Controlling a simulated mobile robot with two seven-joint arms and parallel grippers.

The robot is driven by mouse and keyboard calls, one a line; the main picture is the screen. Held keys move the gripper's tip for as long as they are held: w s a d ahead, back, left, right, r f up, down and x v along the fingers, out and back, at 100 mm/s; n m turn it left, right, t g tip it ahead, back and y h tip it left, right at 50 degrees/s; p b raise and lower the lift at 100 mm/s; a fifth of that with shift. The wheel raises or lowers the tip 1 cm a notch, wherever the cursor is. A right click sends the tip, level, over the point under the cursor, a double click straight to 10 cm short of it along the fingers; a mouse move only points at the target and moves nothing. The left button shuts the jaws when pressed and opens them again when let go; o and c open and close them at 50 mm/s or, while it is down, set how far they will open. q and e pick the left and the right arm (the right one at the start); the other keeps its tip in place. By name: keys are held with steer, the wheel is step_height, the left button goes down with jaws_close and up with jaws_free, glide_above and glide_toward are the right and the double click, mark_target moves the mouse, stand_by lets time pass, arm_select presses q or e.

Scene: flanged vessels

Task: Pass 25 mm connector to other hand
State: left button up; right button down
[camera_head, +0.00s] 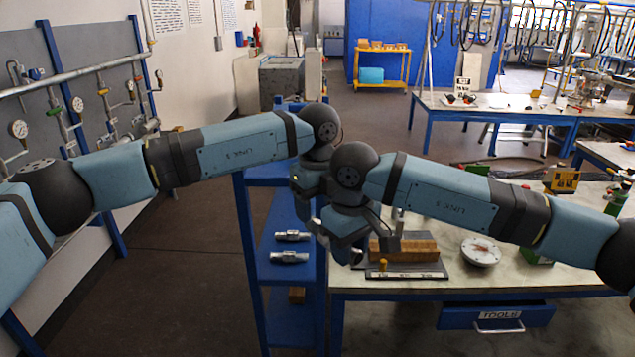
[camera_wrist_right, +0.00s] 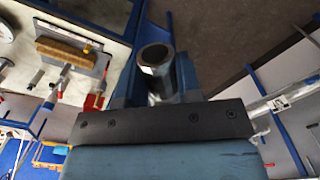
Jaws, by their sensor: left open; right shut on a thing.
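A grey metal tubular connector (camera_wrist_right: 155,56) stands between the blue fingers of my right gripper (camera_wrist_right: 157,76) in the right wrist view, its open round end facing the camera. In the head view my right gripper (camera_head: 343,248) is shut and points down beside the blue shelf unit; a small silver end of the connector (camera_head: 317,227) shows at its left. My left gripper (camera_head: 304,207) is open, close behind and slightly above the right one. Its fingertips are largely hidden, and I cannot tell whether it touches the connector.
Two more silver connectors (camera_head: 291,236) lie on the blue shelf unit (camera_head: 262,240). A gauge panel (camera_head: 70,105) stands at the left. The floor between is clear.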

mark_target(318, 221)
arm_select(q)
steer(key=shift+f, duration=2.05)
steer(key=shift+c, duration=0.2)
steer(key=c, duration=1.1)
steer(key=shift+r, duration=0.1)
jaws_close()
arm_select(e)
steer(key=c, duration=0.7)
jaws_free()
steer(key=shift+r, duration=0.15)
